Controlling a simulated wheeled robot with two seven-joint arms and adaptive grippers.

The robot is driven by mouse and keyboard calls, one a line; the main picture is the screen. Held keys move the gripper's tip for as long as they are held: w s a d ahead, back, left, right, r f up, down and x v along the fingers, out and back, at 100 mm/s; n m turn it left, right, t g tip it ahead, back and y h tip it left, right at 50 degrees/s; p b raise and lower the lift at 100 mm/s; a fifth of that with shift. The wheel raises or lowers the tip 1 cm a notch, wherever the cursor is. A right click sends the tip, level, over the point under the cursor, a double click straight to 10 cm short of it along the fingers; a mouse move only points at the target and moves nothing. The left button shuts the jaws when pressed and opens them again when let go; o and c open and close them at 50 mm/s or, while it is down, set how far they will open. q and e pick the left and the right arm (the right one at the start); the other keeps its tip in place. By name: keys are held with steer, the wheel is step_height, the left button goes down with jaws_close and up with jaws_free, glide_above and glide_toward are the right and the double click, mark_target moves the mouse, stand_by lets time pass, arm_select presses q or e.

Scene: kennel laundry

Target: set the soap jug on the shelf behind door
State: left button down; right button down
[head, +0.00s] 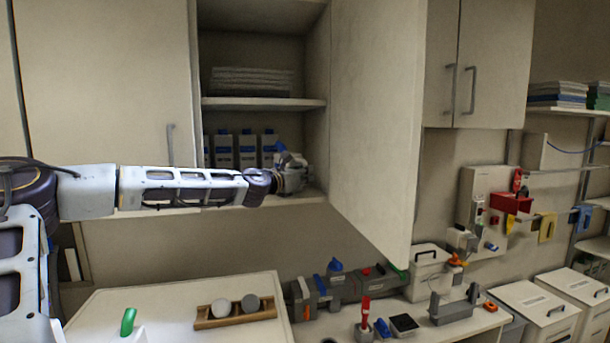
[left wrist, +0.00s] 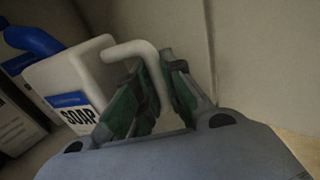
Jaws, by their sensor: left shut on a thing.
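The soap jug (left wrist: 70,85) is white with a blue cap and a "SOAP" label. It appears tilted in the left wrist view, with its pale handle (left wrist: 140,52) between my left fingers. My left gripper (left wrist: 158,92) is shut on that handle. In the head view the left gripper (head: 290,178) reaches into the open cabinet, at the right end of the lower shelf (head: 270,201). The jug is mostly hidden there behind the gripper; I cannot tell whether its base touches the shelf. The open door (head: 372,110) stands right of the gripper. My right gripper is out of view.
Several blue-labelled containers (head: 222,150) stand on the lower shelf, left of the jug. Folded cloths (head: 252,81) lie on the upper shelf (head: 260,104).

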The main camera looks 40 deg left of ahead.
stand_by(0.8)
arm_select(q)
steer(key=c, duration=1.3)
jaws_free()
steer(key=shift+f, duration=0.15)
steer(key=o, duration=0.4)
steer(key=shift+o, duration=0.6)
steer(key=o, duration=0.8)
steer(key=shift+s, duration=0.25)
steer(key=shift+s+d, duration=0.1)
steer(key=shift+s, duration=0.9)
steer(key=shift+s+d+b, duration=0.1)
steer(key=shift+s+b, duration=0.3)
steer(key=shift+s, duration=1.75)
